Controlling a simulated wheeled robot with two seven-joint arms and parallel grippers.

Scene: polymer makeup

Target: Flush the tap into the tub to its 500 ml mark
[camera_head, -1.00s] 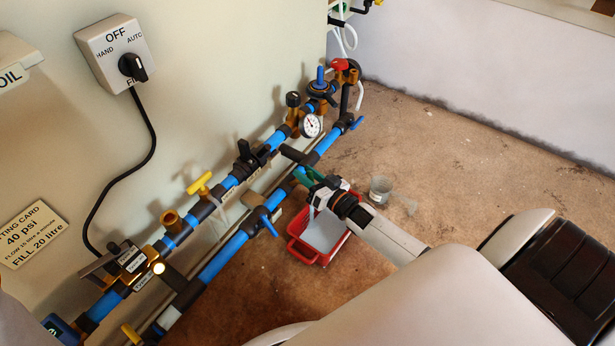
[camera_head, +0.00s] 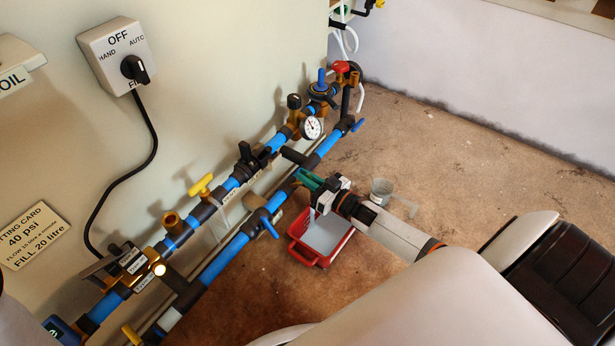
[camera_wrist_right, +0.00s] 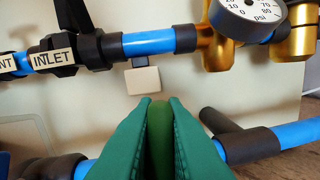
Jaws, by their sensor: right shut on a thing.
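My right gripper (camera_head: 310,181) has green fingers and is beside the lower blue pipe, above the tub. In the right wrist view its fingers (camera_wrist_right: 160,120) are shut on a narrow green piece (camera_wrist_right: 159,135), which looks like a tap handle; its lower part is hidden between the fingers. A red tub (camera_head: 308,255) with a pale inside stands on the floor below the gripper. Its back edge is partly covered by my arm. I cannot read a 500 ml mark or tell the water level. No stream of water is visible. My left gripper is out of view.
Blue pipes (camera_head: 225,258) with several valves run along the wall. A pressure gauge (camera_head: 312,127) sits on the upper pipe. A clear beaker (camera_head: 381,191) stands on the floor right of the gripper. The brown floor (camera_head: 470,160) beyond it is clear.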

